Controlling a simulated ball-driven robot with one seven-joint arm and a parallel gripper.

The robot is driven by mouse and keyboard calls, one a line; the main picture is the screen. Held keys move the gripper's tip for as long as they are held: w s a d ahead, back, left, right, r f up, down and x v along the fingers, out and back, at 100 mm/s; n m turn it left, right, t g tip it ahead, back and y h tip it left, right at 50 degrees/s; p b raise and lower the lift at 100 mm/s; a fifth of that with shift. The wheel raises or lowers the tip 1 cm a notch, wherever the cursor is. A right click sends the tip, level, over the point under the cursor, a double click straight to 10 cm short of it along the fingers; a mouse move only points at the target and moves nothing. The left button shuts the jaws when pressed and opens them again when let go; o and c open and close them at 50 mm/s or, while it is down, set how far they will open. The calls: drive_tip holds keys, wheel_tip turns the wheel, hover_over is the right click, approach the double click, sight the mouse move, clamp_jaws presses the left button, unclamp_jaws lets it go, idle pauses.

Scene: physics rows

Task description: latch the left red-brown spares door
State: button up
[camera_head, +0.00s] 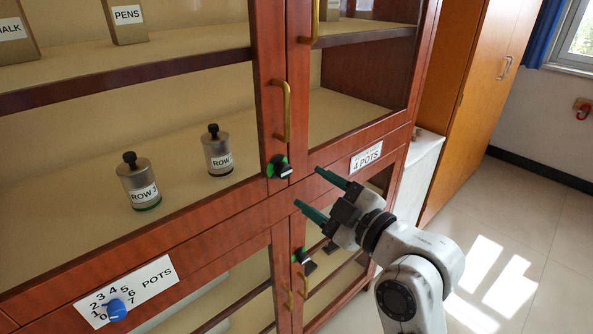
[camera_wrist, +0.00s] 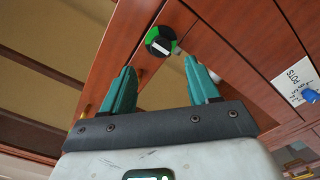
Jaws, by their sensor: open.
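The left red-brown glazed door (camera_head: 268,75) of the cabinet looks closed against the right door (camera_head: 300,85); whether it is fully flush I cannot tell. A brass handle (camera_head: 287,112) is on its edge. A black turn latch (camera_head: 280,167) with green patches sits at the foot of this door edge. It also shows in the wrist view (camera_wrist: 160,41), with a pale mark on its knob. My gripper (camera_head: 308,187) is open and empty, its green fingers pointing toward the latch. In the wrist view the latch lies just beyond and between the fingertips (camera_wrist: 158,64). No spares label is legible.
Lower glazed doors carry a second latch (camera_head: 302,257). A POTS dial plate with a blue knob (camera_head: 116,310) is at lower left, and a 4 POTS label (camera_head: 366,156) at right. Bottles (camera_head: 139,182) stand behind the left door. The floor (camera_head: 510,225) at right is clear.

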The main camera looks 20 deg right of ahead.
sight(286, 173)
drive_tip(key=p+x, duration=0.1)
drive_tip(key=x, duration=0.7)
drive_tip(key=shift+f, duration=0.1)
drive_tip(key=shift+c, duration=0.4)
drive_tip(key=c, duration=1)
drive_tip(key=shift+o, duration=0.2)
